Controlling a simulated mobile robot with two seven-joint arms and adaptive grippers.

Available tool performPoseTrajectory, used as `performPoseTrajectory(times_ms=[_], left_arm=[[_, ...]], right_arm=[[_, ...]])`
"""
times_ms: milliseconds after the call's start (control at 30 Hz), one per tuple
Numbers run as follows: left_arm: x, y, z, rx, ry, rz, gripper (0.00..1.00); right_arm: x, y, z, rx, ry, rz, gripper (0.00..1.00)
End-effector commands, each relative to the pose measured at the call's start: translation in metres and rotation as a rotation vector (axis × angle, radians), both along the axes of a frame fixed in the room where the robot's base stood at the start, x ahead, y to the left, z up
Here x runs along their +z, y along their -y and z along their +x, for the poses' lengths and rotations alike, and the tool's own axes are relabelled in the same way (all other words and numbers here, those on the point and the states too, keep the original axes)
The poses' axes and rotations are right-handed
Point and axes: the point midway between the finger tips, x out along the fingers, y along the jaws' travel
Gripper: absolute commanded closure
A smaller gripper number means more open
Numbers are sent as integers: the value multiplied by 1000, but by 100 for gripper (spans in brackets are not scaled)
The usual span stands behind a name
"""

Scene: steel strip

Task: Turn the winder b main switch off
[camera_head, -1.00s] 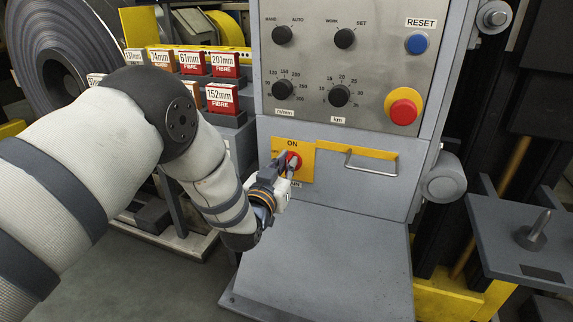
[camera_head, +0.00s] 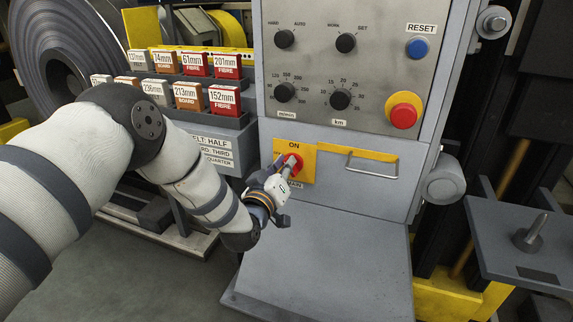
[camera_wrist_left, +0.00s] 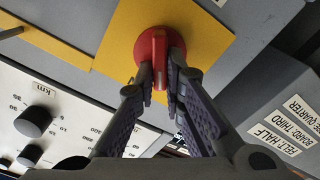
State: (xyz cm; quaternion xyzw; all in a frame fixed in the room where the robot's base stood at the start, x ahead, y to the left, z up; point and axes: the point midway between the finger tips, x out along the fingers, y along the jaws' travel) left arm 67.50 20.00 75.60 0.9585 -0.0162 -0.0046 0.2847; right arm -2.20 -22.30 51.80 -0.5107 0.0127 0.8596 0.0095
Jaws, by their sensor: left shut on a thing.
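The main switch (camera_head: 293,163) is a red rotary handle on a yellow plate (camera_head: 308,165) low on the grey cabinet front. "ON" is printed above it, and a partly covered label ending in "AIN" is below. My left gripper (camera_head: 287,169) reaches it from the lower left and is shut on it. In the left wrist view the red handle (camera_wrist_left: 154,50) sits between my two fingertips (camera_wrist_left: 161,70), and its ridge stands at an angle to the yellow plate's edges. The gripper partly hides the switch in the head view. My right gripper is not in view.
Above are black knobs (camera_head: 340,98), a blue RESET button (camera_head: 417,48) and a red stop button (camera_head: 403,115). A metal handle (camera_head: 371,161) is right of the switch. Labelled boxes (camera_head: 188,96) stand at left. A sloping grey plate (camera_head: 325,270) lies below.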

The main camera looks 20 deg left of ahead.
Motion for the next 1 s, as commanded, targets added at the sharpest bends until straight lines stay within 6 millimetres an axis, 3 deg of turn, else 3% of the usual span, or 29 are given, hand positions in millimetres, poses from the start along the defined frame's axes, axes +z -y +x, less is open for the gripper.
performPoseTrajectory(times_ms=[600,1000], left_arm=[[-8,-5,0,2,-21,-583,100],[-11,-6,0,0,-30,-876,100]], right_arm=[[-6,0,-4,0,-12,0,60],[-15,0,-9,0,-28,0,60]])
